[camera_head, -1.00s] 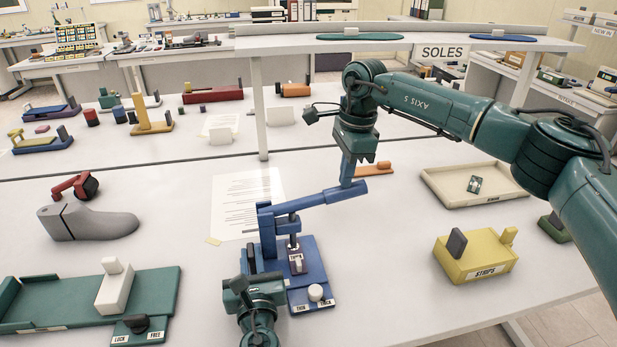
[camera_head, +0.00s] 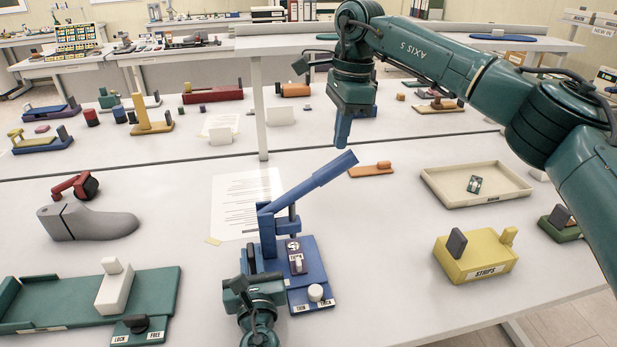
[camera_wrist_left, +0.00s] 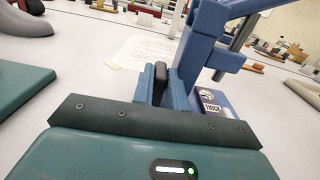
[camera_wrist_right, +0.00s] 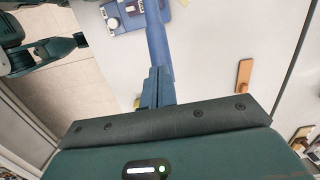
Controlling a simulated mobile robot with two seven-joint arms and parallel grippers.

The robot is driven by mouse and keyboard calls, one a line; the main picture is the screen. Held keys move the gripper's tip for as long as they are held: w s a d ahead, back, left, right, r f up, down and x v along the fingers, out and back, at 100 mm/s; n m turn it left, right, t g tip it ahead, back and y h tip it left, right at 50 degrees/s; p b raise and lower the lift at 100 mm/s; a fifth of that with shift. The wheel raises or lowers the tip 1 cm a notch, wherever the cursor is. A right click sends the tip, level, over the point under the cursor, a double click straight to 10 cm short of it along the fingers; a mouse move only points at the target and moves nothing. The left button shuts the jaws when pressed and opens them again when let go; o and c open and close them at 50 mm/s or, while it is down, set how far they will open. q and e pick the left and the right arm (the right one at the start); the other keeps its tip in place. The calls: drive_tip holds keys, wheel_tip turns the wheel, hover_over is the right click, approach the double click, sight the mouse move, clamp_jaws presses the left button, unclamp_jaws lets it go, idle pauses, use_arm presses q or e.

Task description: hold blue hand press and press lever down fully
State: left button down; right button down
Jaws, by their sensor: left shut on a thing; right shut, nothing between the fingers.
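The blue hand press (camera_head: 312,273) stands on the table, its lever (camera_head: 322,176) sloping up to the right. A purple piece (camera_head: 297,262) with a pale label sits on its base, below the raised plunger. My left gripper (camera_head: 246,268) is shut on the dark upright grip at the press's left side; the left wrist view shows this grip (camera_wrist_left: 160,82) between the blue fingers. My right gripper (camera_head: 342,135) is shut and empty, its tips at the lever's raised end. The right wrist view shows the lever (camera_wrist_right: 156,42) beyond the fingertips (camera_wrist_right: 156,88); contact cannot be told.
A white THIN/THICK knob (camera_head: 315,292) is on the press base. A grey shoe last (camera_head: 95,224) and green fixture (camera_head: 80,297) lie left. A yellow STRIPS box (camera_head: 472,265), cream tray (camera_head: 503,193) and orange-brown piece (camera_head: 371,170) lie right. The table between press and box is clear.

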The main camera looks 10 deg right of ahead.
drive_tip(key=shift+r, duration=0.1)
wheel_tip(320, 180, up, 12)
drive_tip(key=d, duration=0.1)
idle(0.4)
drive_tip(key=shift+d, duration=0.1)
use_arm(q)
drive_tip(key=c, duration=1.3)
unclamp_jaws()
drive_tip(key=shift+r, duration=0.1)
